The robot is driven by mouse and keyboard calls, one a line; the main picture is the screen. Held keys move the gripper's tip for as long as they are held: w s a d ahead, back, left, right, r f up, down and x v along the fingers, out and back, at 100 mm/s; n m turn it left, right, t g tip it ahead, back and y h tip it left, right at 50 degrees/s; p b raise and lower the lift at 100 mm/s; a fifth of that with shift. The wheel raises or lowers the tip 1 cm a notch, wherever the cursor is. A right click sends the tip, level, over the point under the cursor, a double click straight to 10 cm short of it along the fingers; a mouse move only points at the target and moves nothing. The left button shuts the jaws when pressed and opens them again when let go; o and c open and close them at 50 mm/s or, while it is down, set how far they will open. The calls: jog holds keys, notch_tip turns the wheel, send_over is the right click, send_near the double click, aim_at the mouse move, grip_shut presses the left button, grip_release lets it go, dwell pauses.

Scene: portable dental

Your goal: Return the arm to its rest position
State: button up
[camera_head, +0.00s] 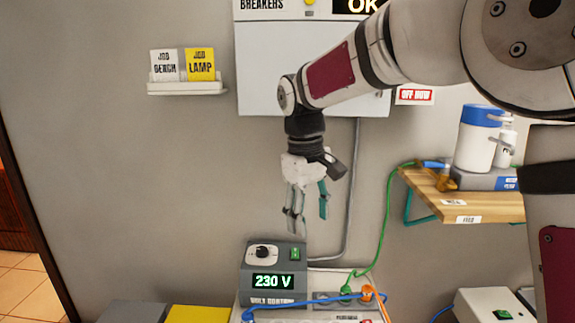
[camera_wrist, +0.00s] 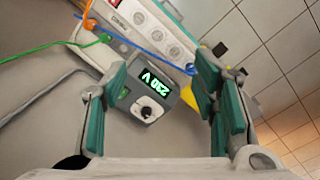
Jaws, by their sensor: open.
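My gripper (camera_head: 308,212) hangs from my bent arm in front of the grey wall, fingers pointing down. It is above the grey voltage control box (camera_head: 272,268), which has a dial, a green switch and a display reading 230 V. In the wrist view my gripper (camera_wrist: 160,100) has its teal fingers spread wide with nothing between them. The voltage control box (camera_wrist: 148,98) shows beyond the gap between the fingers, apart from them.
A breaker panel (camera_head: 275,70) is on the wall behind my arm. A wooden shelf (camera_head: 470,208) with a blue-lidded container (camera_head: 477,140) is at right. A green cable (camera_head: 385,225) runs down to a socket strip (camera_head: 325,299). A card ledge (camera_head: 187,88) is at upper left.

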jog(key=s+d+r+m, duration=0.25)
jog(key=s+d, duration=0.25)
jog(key=s, duration=0.5)
jog(key=s+d+r+m, duration=0.25)
jog(key=s+d, duration=0.35)
jog(key=s, duration=0.4)
jog(key=s+d+f+m+y, duration=0.1)
jog(key=s+d+f+m, duration=0.15)
jog(key=s, duration=0.65)
jog(key=s+d+f+m, duration=0.1)
jog(key=s+f, duration=0.3)
jog(key=s, duration=0.4)
notch_tip(320, 180, up, 26)
jog(key=t+p, duration=0.4)
jog(key=p, duration=2)
jog(key=shift+f, duration=0.15)
jog(key=shift+d+n, duration=0.15)
jog(key=shift+n, duration=0.1)
